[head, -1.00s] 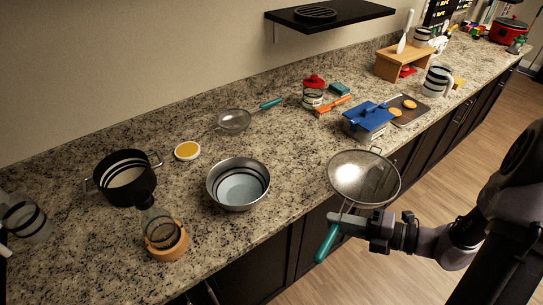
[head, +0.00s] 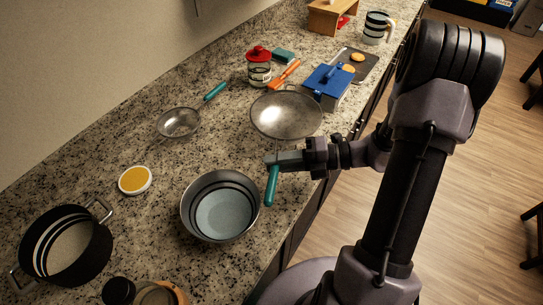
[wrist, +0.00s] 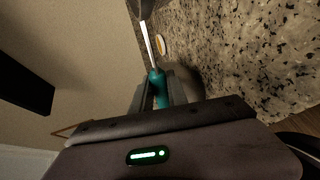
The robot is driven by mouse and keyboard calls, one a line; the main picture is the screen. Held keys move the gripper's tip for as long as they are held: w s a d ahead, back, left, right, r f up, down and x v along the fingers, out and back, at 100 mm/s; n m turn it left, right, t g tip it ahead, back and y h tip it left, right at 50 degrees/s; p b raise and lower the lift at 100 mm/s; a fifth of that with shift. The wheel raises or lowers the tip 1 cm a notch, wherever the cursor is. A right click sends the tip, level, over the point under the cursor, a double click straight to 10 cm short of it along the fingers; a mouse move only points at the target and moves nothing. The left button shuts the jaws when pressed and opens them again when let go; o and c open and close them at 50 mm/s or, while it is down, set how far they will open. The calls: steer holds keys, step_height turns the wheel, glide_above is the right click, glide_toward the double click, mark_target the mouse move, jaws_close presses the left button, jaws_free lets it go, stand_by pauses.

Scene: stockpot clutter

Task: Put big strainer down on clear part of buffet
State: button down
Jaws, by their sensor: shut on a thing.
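The big strainer (head: 286,115) has a round metal mesh bowl and a teal handle (head: 271,186). My gripper (head: 272,163) is shut on the strainer at its handle. The bowl points away from me over the buffet (head: 160,228), a speckled granite counter. I cannot tell whether the bowl touches the counter. In the wrist view, the teal handle (wrist: 157,88) sits between my fingers, with the metal shaft running up from it; most of the bowl is out of that view.
A small strainer (head: 178,122) lies to the left, a metal bowl (head: 219,207) below it. A yellow-topped dish (head: 135,180) and black pot (head: 66,246) are further left.

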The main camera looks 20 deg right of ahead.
steer(key=shift+w+d+f, duration=0.1)
steer(key=shift+w+d, duration=0.05)
steer(key=shift+w, duration=0.3)
steer(key=shift+f+b, duration=0.3)
steer(key=shift+b, duration=0.15)
steer(key=f+b, duration=0.3)
steer(key=b, duration=0.1)
steer(key=shift+s, duration=0.2)
steer(key=shift+r+p, duration=0.15)
steer(key=shift+p, duration=0.2)
steer(key=c, duration=1.3)
jaws_free()
